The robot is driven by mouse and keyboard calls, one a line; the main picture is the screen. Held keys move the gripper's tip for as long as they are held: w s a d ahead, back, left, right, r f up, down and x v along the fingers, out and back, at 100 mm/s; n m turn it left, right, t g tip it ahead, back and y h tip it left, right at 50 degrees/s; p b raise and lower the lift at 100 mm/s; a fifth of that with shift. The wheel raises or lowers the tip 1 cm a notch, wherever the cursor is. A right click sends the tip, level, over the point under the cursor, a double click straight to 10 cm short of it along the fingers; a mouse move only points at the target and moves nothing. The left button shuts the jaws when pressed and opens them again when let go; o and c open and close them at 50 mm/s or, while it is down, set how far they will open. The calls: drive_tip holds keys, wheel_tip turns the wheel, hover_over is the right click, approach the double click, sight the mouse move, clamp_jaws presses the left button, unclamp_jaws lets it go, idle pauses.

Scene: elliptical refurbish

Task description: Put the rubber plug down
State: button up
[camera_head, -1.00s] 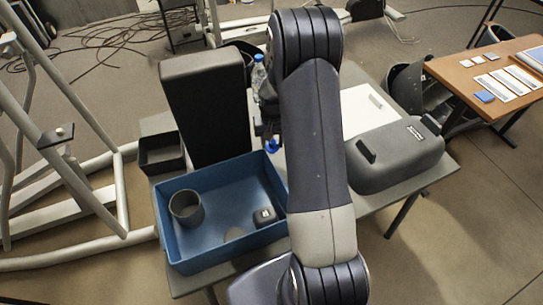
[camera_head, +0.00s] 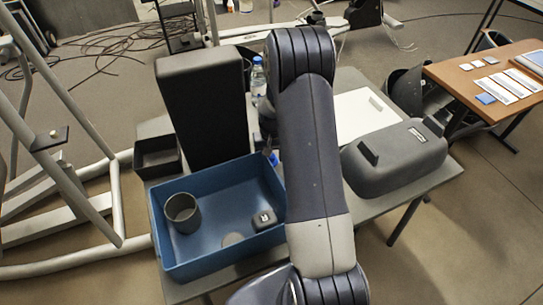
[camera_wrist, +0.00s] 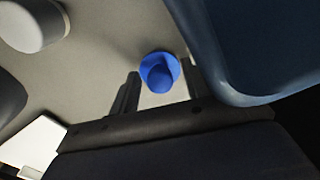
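The rubber plug is a small bright blue round piece with a wide rim and a narrower knob. In the wrist view the rubber plug (camera_wrist: 160,72) sits between the two dark fingertips of my gripper (camera_wrist: 160,82), its rim reaching close to both. My gripper appears shut on it. In the head view only a small bit of blue shows at my gripper (camera_head: 270,155), just beyond the right rear rim of the blue bin (camera_head: 165,240); my arm hides the rest. Grey table surface lies under the plug; I cannot tell whether the plug touches it.
A tall black block (camera_head: 203,105), a dark open box (camera_head: 157,157) and a water bottle (camera_head: 258,80) stand behind. A white sheet (camera_head: 362,113) and a grey case (camera_head: 395,157) lie right of my arm.

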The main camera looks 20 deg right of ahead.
sight(272, 156)
drive_tip(key=o, duration=0.3)
drive_tip(key=shift+o, duration=0.2)
wheel_tip(272, 156, up, 12)
drive_tip(key=shift+r, duration=0.2)
drive_tip(key=shift+f, duration=0.1)
idle(0.3)
wheel_tip(272, 156, down, 13)
drive_tip(key=shift+r, duration=0.1)
wheel_tip(272, 156, up, 3)
drive_tip(key=shift+r+p, duration=0.2)
drive_tip(key=shift+p, duration=0.75)
drive_tip(key=shift+r, duration=0.6)
